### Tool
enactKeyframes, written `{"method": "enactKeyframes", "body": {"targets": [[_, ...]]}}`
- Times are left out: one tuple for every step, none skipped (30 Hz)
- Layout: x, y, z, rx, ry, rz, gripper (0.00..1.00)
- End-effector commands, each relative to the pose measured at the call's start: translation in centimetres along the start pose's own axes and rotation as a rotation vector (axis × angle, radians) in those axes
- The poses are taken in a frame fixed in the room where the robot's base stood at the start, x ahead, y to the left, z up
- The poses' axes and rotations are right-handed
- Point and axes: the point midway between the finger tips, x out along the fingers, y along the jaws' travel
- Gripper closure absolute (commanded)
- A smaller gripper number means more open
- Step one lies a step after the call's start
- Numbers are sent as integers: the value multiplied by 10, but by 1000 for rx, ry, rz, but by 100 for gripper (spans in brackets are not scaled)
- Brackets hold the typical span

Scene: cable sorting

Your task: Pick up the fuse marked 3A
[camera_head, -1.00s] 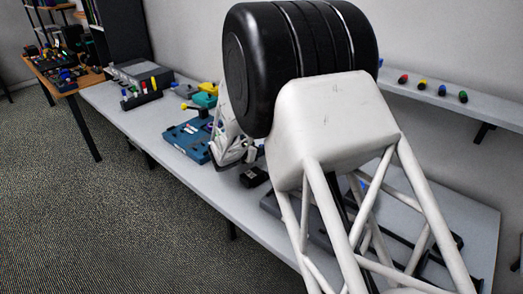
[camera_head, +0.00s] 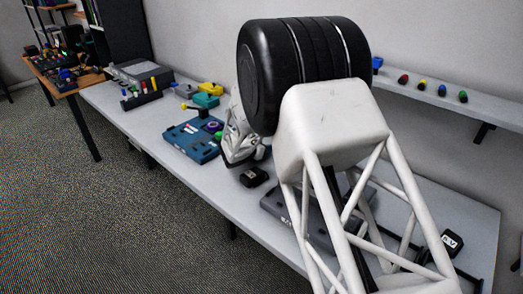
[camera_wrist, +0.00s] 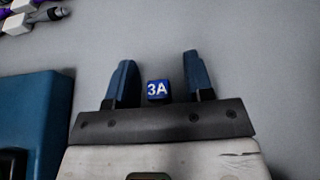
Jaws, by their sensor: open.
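The fuse marked 3A (camera_wrist: 158,91) is a small blue block with white lettering. In the wrist view it shows between the two blue fingers of my gripper (camera_wrist: 159,60), nearer their bases than their tips in the picture. The fingers are apart, with a gap on each side of the fuse. I cannot tell how far the fuse lies below the fingers. In the head view, my arm hides the fingers and I cannot make out the fuse.
A teal case (camera_head: 190,141) lies on the grey table (camera_head: 140,113); a teal block (camera_wrist: 28,105) fills the wrist view's left side. A white connector (camera_wrist: 17,23) lies at its top left. A black block (camera_head: 254,177) stands near the table's front edge. Coloured pieces line the back shelf (camera_head: 500,113).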

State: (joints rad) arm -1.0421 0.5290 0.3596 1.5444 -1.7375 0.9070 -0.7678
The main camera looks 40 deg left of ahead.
Motion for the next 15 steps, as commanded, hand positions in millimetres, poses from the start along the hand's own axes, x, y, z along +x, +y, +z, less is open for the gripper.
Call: {"method": "enactKeyframes", "body": {"targets": [[0, 0, 0, 0, 0, 0, 52], [0, 0, 0, 0, 0, 0, 52], [0, 0, 0, 0, 0, 0, 52], [0, 0, 0, 0, 0, 0, 52], [0, 0, 0, 0, 0, 0, 52], [0, 0, 0, 0, 0, 0, 52], [0, 0, 0, 0, 0, 0, 52], [0, 0, 0, 0, 0, 0, 57], [0, 0, 0, 0, 0, 0, 63], [0, 0, 0, 0, 0, 0, 67], [0, 0, 0, 0, 0, 0, 72], [0, 0, 0, 0, 0, 0, 78], [0, 0, 0, 0, 0, 0, 83], [0, 0, 0, 0, 0, 0, 87], [0, 0, 0, 0, 0, 0, 94]]}}
